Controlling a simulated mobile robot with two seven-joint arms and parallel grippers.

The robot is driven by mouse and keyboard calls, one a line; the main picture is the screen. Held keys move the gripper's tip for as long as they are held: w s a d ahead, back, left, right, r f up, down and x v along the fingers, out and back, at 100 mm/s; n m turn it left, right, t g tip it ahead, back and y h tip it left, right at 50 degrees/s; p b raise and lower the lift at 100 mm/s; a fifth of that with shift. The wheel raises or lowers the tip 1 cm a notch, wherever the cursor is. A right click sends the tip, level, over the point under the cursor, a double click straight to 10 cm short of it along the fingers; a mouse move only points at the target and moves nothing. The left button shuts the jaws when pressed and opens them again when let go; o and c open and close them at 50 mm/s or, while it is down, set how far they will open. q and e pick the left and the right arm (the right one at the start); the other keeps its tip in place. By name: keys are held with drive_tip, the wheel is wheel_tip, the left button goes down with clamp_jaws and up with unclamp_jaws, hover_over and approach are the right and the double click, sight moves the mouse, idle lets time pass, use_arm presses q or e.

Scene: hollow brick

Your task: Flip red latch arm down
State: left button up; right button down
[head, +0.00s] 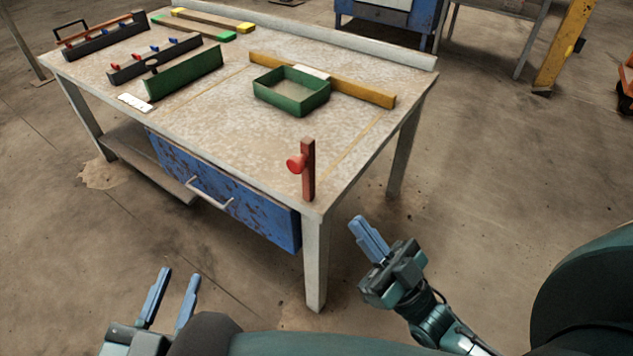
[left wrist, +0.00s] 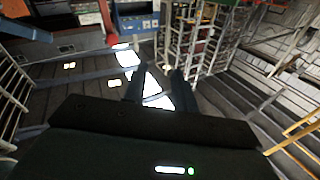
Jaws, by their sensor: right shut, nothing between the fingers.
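A red post (head: 308,170) stands upright at the near right corner of the workbench (head: 190,100). A red rounded piece (head: 296,164) sticks out from the post's left side at mid height; I cannot tell whether this is the latch arm. My left gripper (head: 177,285) is at the bottom left, in front of the bench, open with an empty gap between its fingers. Its fingers also show in the left wrist view (left wrist: 159,80). My right gripper (head: 364,229) is shut and empty, to the right of the bench's near leg and lower than the post.
On the bench are a green open box (head: 261,92), a yellow rail (head: 370,93), a green plate (head: 190,75), and dark racks (head: 150,59) with red and blue knobs. A blue drawer (head: 220,190) with a handle is under the near edge. The bench top around the post is clear.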

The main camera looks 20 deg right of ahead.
sight(303, 177)
use_arm(q)
drive_tip(key=shift+d+r+t+h+b, duration=0.2)
drive_tip(key=shift+d+t+h+b, duration=0.1)
drive_tip(key=shift+b, duration=0.55)
use_arm(e)
drive_tip(key=w+a+r, duration=0.4)
drive_tip(key=w+a, duration=0.1)
drive_tip(key=w, duration=0.4)
